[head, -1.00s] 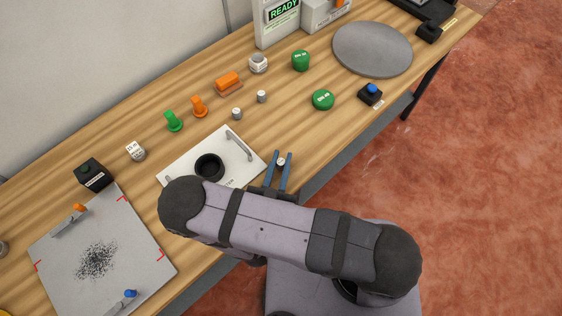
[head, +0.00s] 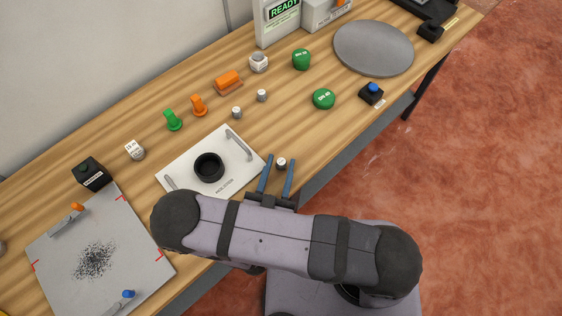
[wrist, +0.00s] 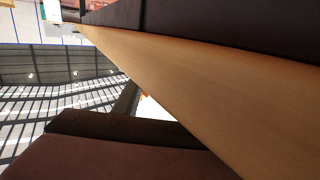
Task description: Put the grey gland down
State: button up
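The grey gland (head: 281,162) is a small pale-topped piece with a dark side, near the front edge of the wooden table in the head view. My gripper (head: 280,159) has two blue fingers spread apart, one on each side of the gland, with a visible gap around it. The gland appears to stand upright on the table. In the wrist view, the dark fingers lie along the top and bottom with a wooden surface between them; I cannot make out the gland there.
A white plate with a black ring (head: 209,167) and handles lies left of my gripper. A grey round disc (head: 373,48) is at back right.

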aim_at(279, 165)
jog(key=b+v, duration=0.1)
jog(key=v, duration=0.3)
jog(key=shift+a+r+b, duration=0.1)
jog(key=shift+a+b, duration=0.1)
jog(key=shift+b, duration=0.15)
jog(key=shift+o, duration=0.2)
jog(key=shift+v, duration=0.75)
jog(key=shift+r, duration=0.1)
jog(key=w+r+m+g+h+p, duration=0.1)
jog(key=w+r+m+g+p, duration=0.1)
jog(key=r+m+g, duration=0.1)
jog(key=w+d+r+m+g+h+p, duration=0.1)
jog(key=w+r+m+g+h+p, duration=0.1)
jog(key=r+m, duration=0.1)
jog(key=w+r+m+g+h+p, duration=0.2)
jog(key=r+m+g, duration=0.1)
jog(key=m, duration=0.2)
jog(key=shift+w+d+r+g, duration=0.2)
jog(key=shift+w+r+g, duration=0.1)
jog(key=shift+w, duration=0.05)
jog(key=s+a+f+n, duration=0.1)
jog(key=s+a+f+n+g+y, duration=0.1)
jog(key=f, duration=0.1)
jog(key=a+f+n+g, duration=0.1)
jog(key=f, duration=0.1)
jog(key=shift+s+a+y, duration=0.2)
jog(key=shift+s+y, duration=0.2)
jog(key=shift+a+f+n, duration=0.1)
jog(key=shift+n, duration=0.4)
